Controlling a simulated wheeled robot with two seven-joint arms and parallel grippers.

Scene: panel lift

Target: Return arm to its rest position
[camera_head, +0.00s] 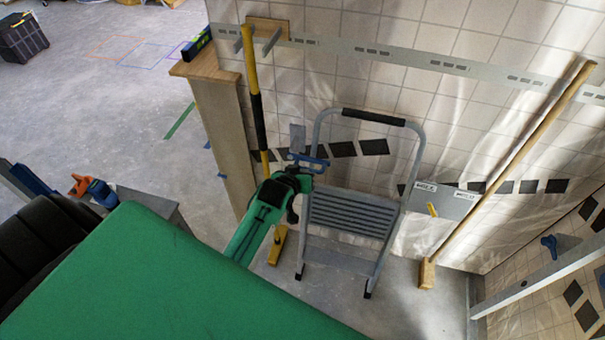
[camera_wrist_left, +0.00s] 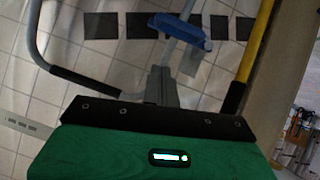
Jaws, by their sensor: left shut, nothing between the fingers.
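My green left arm (camera_head: 252,222) reaches from the green body surface at the bottom toward the tiled wall. Its left gripper (camera_head: 304,173) is in front of the upper left of the grey step ladder (camera_head: 350,212). In the left wrist view the grey fingers (camera_wrist_left: 160,84) are together with nothing between them. A blue-handled trowel (camera_head: 307,159) is just beyond the fingertips; its blue handle also shows in the wrist view (camera_wrist_left: 180,31). I cannot tell whether the fingers touch it. My right gripper is not in view.
A yellow-handled tool (camera_head: 249,62) leans left of the ladder, beside a wooden-topped half wall (camera_head: 220,130). A wooden-handled broom (camera_head: 510,160) leans at the right. A slotted metal rail (camera_head: 400,58) crosses the tiles. Open concrete floor (camera_head: 110,115) lies at the left.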

